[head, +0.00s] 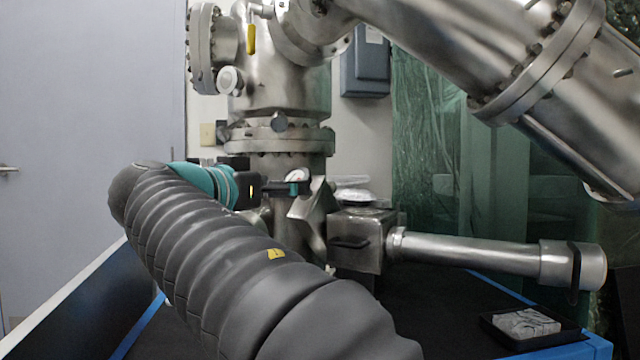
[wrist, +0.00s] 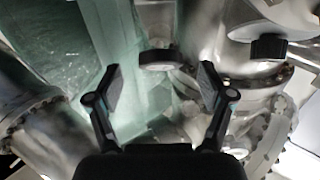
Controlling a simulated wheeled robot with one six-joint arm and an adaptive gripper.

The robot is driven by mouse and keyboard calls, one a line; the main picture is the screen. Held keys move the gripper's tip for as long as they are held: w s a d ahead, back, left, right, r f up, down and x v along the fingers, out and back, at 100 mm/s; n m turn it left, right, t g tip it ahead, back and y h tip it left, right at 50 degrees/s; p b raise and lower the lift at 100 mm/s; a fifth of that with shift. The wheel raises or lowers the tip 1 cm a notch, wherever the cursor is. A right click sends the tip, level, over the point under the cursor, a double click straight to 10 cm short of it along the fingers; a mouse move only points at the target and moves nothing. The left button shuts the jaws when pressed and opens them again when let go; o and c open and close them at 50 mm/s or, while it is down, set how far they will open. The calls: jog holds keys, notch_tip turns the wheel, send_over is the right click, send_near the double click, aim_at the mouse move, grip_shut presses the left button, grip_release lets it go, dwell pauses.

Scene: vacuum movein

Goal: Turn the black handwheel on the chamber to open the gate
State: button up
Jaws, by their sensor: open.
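A thin black ring (head: 574,272), seen almost edge-on, sits at the right end of the horizontal metal tube and looks like the handwheel. The tube (head: 470,253) runs right from a metal box (head: 355,255) low on the steel chamber (head: 285,95). My gripper (head: 296,188) is in front of the chamber's lower part, well left of the ring and apart from it. In the wrist view my gripper (wrist: 160,82) is open, with nothing between its fingers. A dark-rimmed round disc (wrist: 158,58) shows beyond the fingertips; I cannot tell whether it is the handwheel.
A large slanted steel pipe (head: 545,95) hangs at upper right. A black tray (head: 532,325) with a pale packet lies at the bench's lower right. A blue-grey box (head: 365,70) and green sheeting (head: 430,130) are behind. A door (head: 85,120) stands at left.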

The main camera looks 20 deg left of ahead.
jog(key=shift+x, duration=2.45)
